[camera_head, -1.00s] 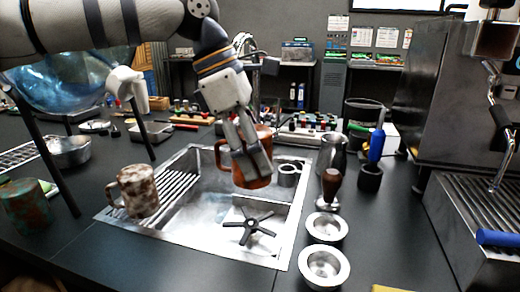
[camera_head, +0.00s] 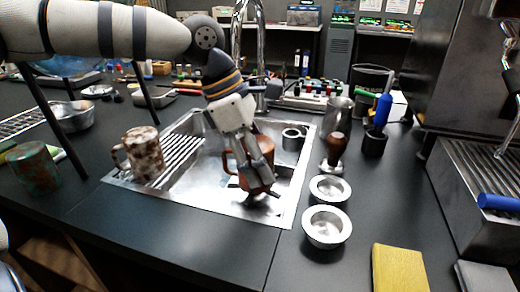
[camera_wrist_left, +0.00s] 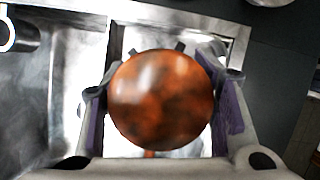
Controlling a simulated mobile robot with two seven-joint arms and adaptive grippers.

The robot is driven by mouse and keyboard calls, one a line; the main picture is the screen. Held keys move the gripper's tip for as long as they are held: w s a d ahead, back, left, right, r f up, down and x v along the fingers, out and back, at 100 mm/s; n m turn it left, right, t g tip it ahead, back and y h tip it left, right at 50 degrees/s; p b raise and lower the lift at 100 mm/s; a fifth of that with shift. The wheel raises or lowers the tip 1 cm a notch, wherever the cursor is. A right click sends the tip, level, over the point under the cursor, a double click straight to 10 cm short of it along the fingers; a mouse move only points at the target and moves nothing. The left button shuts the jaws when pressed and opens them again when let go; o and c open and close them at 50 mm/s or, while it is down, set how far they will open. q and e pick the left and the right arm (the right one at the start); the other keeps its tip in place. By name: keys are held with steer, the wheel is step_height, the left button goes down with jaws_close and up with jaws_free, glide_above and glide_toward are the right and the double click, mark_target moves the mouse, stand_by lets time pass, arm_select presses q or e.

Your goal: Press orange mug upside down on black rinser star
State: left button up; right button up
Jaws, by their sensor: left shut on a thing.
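The orange mug (camera_head: 266,146) is in my left gripper (camera_head: 254,180), whose fingers are shut on opposite sides of it. The left wrist view shows the mug's round closed base (camera_wrist_left: 160,100) between the fingers, so it is upside down; its handle points left in the head view. The black rinser star (camera_head: 262,197) lies in the sink's right basin, directly below the mug and mostly hidden by it and the gripper. Dark star arms peek out past the mug in the left wrist view (camera_wrist_left: 180,46). I cannot tell whether mug and star touch. My right gripper is not in view.
A blotched white-brown mug (camera_head: 144,153) stands on the sink's ribbed drainer, and a green-brown mug (camera_head: 34,168) at far left. Metal cups (camera_head: 327,227), a wooden-handled tamper (camera_head: 335,148) and a yellow block (camera_head: 399,268) are right of the sink. The tap (camera_head: 262,50) rises behind.

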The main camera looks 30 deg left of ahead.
arm_select(q)
steer(key=shift+f, duration=0.7)
stand_by(1.6)
steer(key=shift+r, duration=1.6)
steer(key=shift+r, duration=0.1)
stand_by(0.5)
steer(key=shift+r, duration=2.9)
